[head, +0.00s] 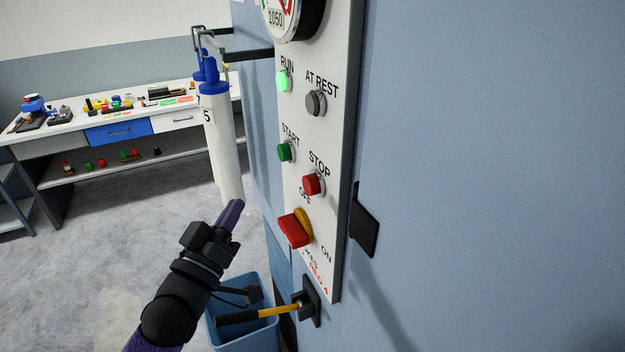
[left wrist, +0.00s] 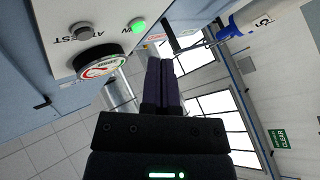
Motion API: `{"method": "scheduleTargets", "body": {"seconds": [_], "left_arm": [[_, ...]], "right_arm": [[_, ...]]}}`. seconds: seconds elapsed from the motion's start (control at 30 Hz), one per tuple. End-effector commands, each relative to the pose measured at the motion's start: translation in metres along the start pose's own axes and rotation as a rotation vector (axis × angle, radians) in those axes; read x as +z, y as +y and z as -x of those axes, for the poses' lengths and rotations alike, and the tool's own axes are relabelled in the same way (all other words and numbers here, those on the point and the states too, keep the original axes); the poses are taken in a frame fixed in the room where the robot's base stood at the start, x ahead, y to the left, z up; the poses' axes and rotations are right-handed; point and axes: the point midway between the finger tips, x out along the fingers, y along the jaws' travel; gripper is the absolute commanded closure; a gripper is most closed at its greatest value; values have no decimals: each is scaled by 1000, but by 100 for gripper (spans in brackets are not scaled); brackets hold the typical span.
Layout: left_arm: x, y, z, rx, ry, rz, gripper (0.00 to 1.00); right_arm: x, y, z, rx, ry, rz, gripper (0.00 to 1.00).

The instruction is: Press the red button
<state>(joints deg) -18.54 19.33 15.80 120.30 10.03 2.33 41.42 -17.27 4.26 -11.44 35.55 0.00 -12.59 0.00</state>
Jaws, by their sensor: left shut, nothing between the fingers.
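The red button (head: 312,184), marked STOP, sticks out of a pale control panel (head: 333,220) on a blue machine side. In the head view it sits right of the green START button (head: 286,152) and above a red rotary switch (head: 294,230) on a yellow base. My left gripper (head: 236,206) is shut and empty, left of the panel and apart from the red button. Its shut fingers also show in the left wrist view (left wrist: 160,68), where the red button is not seen. My right gripper is not in view.
The green RUN lamp (head: 284,81) is lit; the grey AT REST lamp (head: 315,103) looks dark. A blue bin (head: 232,335) and a yellow-handled tool (head: 272,312) are below. A workbench (head: 60,138) stands far left.

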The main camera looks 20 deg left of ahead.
Motion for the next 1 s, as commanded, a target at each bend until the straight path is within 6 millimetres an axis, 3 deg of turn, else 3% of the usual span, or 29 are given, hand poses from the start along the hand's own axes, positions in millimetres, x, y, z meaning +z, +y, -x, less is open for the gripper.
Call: {"method": "scheduleTargets", "body": {"seconds": [0.2, 0.7, 1.0], "left_arm": [[6, 4, -6, -1, 1, 0, 100], [40, 38, -54, -2, 0, 2, 100], [46, 44, -62, -1, -2, -1, 100]], "right_arm": [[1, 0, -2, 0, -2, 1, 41], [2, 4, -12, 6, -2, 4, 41], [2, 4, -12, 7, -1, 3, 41]]}}
